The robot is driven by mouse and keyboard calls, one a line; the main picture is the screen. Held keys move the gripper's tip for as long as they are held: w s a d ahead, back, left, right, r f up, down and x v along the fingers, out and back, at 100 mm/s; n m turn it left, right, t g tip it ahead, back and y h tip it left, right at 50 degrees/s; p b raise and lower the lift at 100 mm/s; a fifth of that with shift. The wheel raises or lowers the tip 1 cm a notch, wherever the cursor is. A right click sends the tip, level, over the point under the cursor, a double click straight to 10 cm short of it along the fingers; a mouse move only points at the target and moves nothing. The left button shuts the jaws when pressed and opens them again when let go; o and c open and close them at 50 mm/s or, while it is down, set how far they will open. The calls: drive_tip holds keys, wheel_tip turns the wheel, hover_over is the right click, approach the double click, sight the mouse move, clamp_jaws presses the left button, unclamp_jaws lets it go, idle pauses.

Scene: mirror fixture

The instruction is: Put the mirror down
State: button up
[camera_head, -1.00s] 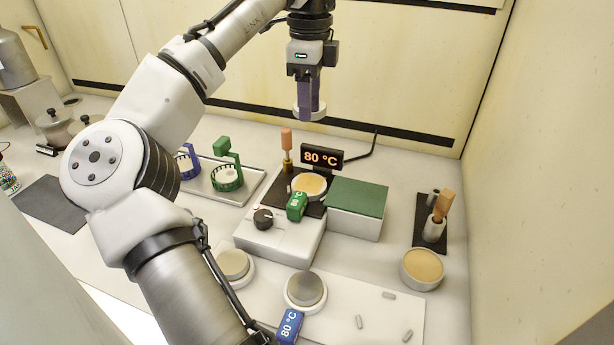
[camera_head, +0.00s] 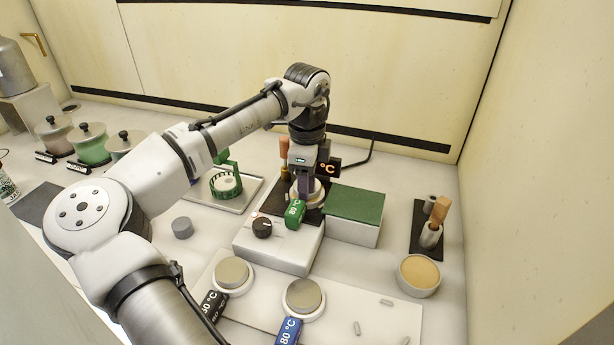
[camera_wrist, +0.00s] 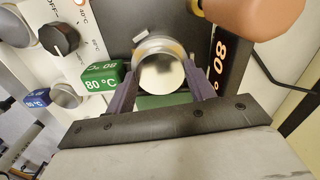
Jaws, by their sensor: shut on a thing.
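The mirror (camera_wrist: 162,74), a round, pale, shiny disc, sits between the two purple fingers of my gripper (camera_wrist: 160,90) in the wrist view. In the head view my gripper (camera_head: 306,188) points down over the dark top of the hotplate unit (camera_head: 268,248). The fingers are shut on the mirror and hide most of it there. A metallic round rim (camera_wrist: 155,43) shows just beyond the mirror; whether the mirror touches it I cannot tell. The green 80 °C tag (camera_head: 295,213) is close to the fingers on the left.
The green-topped box (camera_head: 355,203) stands right of the gripper. The orange-handled tool (camera_head: 284,150) and the 80 °C display (camera_head: 328,168) are close behind. Two grey discs on white stands (camera_head: 234,273) are in front. A tan-filled dish (camera_head: 419,274) is at right.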

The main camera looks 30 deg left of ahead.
drive_tip(key=o, duration=0.7)
drive_tip(key=shift+f, duration=0.1)
drive_tip(key=shift+o, duration=0.2)
wheel_tip(320, 180, up, 12)
drive_tip(key=b, duration=0.1)
